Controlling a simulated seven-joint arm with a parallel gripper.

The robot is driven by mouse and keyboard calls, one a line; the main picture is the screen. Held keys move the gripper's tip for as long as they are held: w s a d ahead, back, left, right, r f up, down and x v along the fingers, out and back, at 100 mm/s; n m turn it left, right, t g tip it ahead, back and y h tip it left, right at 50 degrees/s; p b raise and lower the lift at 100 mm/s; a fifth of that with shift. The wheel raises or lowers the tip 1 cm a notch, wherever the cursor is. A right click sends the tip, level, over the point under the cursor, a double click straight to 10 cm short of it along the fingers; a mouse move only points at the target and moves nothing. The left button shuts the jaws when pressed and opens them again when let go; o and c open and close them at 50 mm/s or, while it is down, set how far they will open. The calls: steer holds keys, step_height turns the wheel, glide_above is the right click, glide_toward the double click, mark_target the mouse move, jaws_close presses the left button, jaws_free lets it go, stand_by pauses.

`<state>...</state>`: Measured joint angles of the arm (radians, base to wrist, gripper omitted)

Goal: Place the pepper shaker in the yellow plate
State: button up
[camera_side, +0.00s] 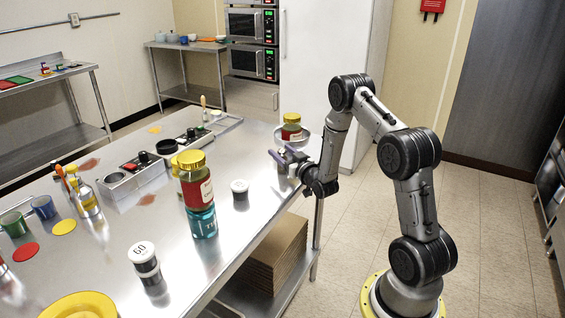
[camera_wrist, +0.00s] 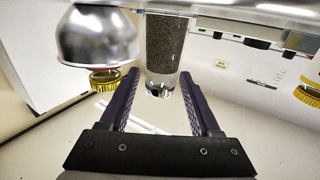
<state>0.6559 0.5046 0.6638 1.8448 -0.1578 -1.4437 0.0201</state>
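The pepper shaker (camera_wrist: 168,45), a clear container full of dark grains, shows upside down in the wrist view, at the tips of my gripper (camera_wrist: 160,78). The fingers are spread, one on each side of its near end, and I cannot tell whether they touch it. In the side view my gripper (camera_side: 284,156) is low at the table's right edge, and the shaker there is mostly hidden by the fingers. The yellow plate (camera_side: 80,305) lies at the bottom left of the side view, partly cut off, far from my gripper.
A metal bowl (camera_wrist: 95,38) is close beside the shaker, with a yellow-lidded jar (camera_side: 291,127) by it. A stacked jar (camera_side: 195,180), a small dark-filled container (camera_side: 240,188) and a "60" container (camera_side: 144,260) stand on the steel table (camera_side: 185,262) between my gripper and the plate.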

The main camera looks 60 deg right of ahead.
jaws_close()
steer(key=shift+r, duration=0.2)
steer(key=shift+r, duration=0.6)
steer(key=s+a+r, duration=0.8)
steer(key=s+r, duration=0.3)
steer(key=shift+s+r, duration=0.3)
